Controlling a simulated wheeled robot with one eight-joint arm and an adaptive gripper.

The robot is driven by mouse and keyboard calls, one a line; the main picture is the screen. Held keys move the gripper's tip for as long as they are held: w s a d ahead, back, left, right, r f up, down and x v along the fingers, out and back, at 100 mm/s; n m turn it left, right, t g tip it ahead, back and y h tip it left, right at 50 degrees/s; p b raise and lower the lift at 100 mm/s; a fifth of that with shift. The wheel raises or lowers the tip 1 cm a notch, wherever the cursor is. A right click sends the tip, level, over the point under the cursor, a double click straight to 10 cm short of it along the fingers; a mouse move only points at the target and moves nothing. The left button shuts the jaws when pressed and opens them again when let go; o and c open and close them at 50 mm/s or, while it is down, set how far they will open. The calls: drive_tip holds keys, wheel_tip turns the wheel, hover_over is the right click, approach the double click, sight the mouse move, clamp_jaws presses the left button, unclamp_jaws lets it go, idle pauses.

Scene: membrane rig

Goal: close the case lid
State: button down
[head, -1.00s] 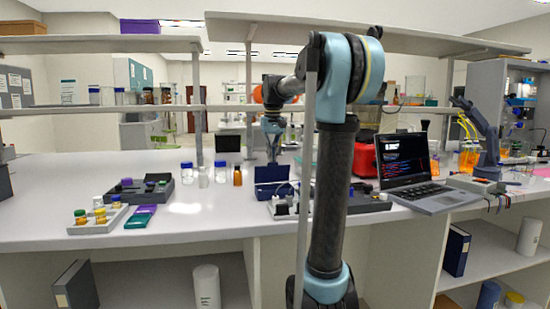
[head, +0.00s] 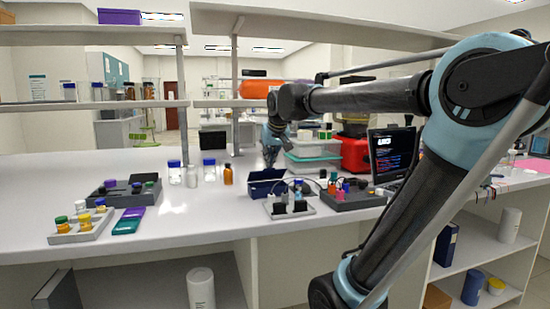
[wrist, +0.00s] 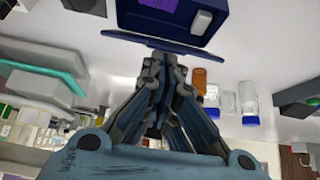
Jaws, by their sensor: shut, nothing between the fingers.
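The dark blue case (head: 262,190) sits open on the bench in the head view. In the wrist view the open case body (wrist: 212,32) is at the top, with a purple thing and a small white thing inside. Its lid (wrist: 150,44) stands up and shows as a thin dark blue strip between the case body and my gripper (wrist: 162,62). My gripper is shut and empty, with its tips close to the lid's outer side; I cannot tell whether they touch. In the head view my gripper (head: 269,160) is just behind the case, its tips partly hidden.
A grey tray with bottles (head: 350,203) and a white rack (head: 280,214) stand close to the right and front of the case. Stacked clear boxes (head: 312,155) are behind right. An amber bottle (head: 228,175) and several jars stand left. The laptop (head: 388,155) is partly behind my arm.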

sight(274, 175)
drive_tip(key=s+f+t, duration=0.1)
drive_tip(key=t, duration=0.1)
drive_tip(key=s+d+f+t+y, duration=0.1)
drive_tip(key=s+f+t, duration=0.2)
drive_tip(key=f+t, duration=0.1)
drive_tip(key=shift+s+d+y, duration=0.2)
drive_tip(key=shift+d+y, duration=0.05)
drive_tip(key=shift+y, duration=0.05)
drive_tip(key=shift+s+f+t, duration=0.15)
drive_tip(key=shift+f+t, duration=0.05)
drive_tip(key=shift+t, duration=0.1)
drive_tip(key=shift+s+d+f, duration=0.1)
drive_tip(key=shift+s+f, duration=0.1)
drive_tip(key=shift+f, duration=0.4)
drive_tip(key=shift+w, duration=0.1)
